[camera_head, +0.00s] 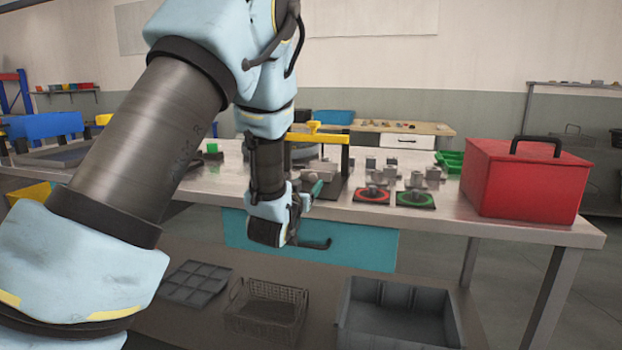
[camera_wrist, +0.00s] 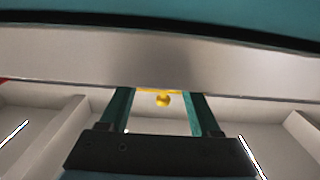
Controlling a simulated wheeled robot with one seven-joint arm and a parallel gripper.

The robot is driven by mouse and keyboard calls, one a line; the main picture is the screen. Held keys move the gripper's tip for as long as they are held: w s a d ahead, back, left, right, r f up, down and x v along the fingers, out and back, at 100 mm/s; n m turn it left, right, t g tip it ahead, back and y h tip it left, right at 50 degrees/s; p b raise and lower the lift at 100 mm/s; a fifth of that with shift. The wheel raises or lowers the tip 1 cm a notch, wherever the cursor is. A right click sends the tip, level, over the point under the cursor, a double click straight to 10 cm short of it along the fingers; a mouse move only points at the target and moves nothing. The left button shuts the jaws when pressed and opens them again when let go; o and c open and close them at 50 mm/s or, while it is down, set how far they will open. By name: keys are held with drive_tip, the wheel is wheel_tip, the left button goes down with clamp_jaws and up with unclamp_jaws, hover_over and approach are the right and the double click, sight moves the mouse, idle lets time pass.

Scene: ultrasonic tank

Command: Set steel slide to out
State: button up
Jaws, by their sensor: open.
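A fixture with a yellow crossbar (camera_head: 320,138) and a yellow knob (camera_head: 313,126) on top stands near the front of the steel table. Grey metal parts (camera_head: 325,170) sit under the bar, partly hidden by my arm. I cannot tell which of them is the steel slide, nor its position. My gripper (camera_head: 314,188) is at the table's front edge, just in front of the fixture. In the wrist view its two teal fingers (camera_wrist: 160,95) are apart with nothing held.
The steel table (camera_head: 455,211) has a teal drawer (camera_head: 340,243) below its front edge. Right of the fixture are a red-ringed pad (camera_head: 372,195), a green-ringed pad (camera_head: 416,199) and small grey blocks. A red toolbox (camera_head: 522,180) stands at the right end.

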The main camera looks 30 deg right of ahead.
sight(313, 177)
drive_tip(key=x, duration=0.5)
drive_tip(key=shift+p, duration=0.4)
clamp_jaws()
idle(1.0)
